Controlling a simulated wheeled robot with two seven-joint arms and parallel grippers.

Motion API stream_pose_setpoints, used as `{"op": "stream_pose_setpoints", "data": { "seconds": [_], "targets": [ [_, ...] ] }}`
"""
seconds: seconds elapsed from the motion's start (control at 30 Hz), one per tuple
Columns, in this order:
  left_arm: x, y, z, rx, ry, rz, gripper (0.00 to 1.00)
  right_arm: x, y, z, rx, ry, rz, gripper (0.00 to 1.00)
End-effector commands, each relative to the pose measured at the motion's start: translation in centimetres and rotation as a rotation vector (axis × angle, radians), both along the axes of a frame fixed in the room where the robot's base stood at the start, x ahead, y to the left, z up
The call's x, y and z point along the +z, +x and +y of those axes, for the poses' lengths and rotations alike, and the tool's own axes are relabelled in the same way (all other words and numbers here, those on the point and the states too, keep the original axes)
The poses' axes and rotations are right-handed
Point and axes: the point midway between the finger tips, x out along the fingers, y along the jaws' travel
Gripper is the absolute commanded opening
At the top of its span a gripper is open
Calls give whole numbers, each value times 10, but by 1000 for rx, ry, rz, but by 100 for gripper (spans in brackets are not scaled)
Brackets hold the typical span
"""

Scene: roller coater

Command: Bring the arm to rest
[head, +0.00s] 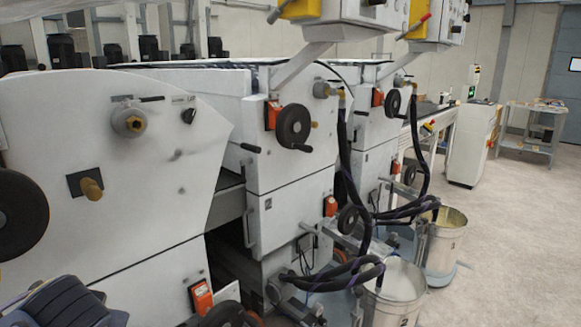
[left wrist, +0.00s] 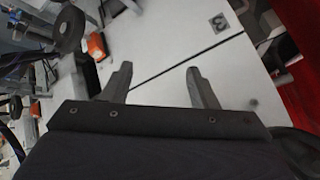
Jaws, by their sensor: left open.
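My left gripper (left wrist: 159,68) shows in the left wrist view with its two grey fingers spread apart and nothing between them. Behind the fingers is a pale machine panel (left wrist: 165,30) with a dark seam and a label "3"; I cannot tell the distance to it. In the head view a dark, ribbed part at the lower left corner looks like part of my arm, and no gripper fingers show there. My right gripper is in neither view.
White roller coater units (head: 105,130) fill the left and middle, with a protruding black handwheel (head: 293,126). Dark hoses (head: 325,280) run to a front bucket (head: 397,290) and a rear bucket (head: 443,240). The floor (head: 510,240) at the right is clear.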

Motion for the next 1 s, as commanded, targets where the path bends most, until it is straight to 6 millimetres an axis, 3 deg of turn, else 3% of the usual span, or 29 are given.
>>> {"op": "stream_pose_setpoints", "data": {
  "seconds": [0.03,0.2,0.4,0.5,0.63,1.0],
  "targets": [
    [-6,-18,-12,-24,-86,37,53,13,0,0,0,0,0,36],
    [-38,-66,-67,-121,-390,111,53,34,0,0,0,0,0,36],
    [-47,-97,-125,-210,-671,91,53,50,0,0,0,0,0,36],
    [-47,-104,-141,-234,-749,72,53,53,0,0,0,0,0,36],
    [-47,-107,-150,-245,-791,58,53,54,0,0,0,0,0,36],
    [-47,-107,-150,-246,-794,59,53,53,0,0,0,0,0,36]
  ]
}}
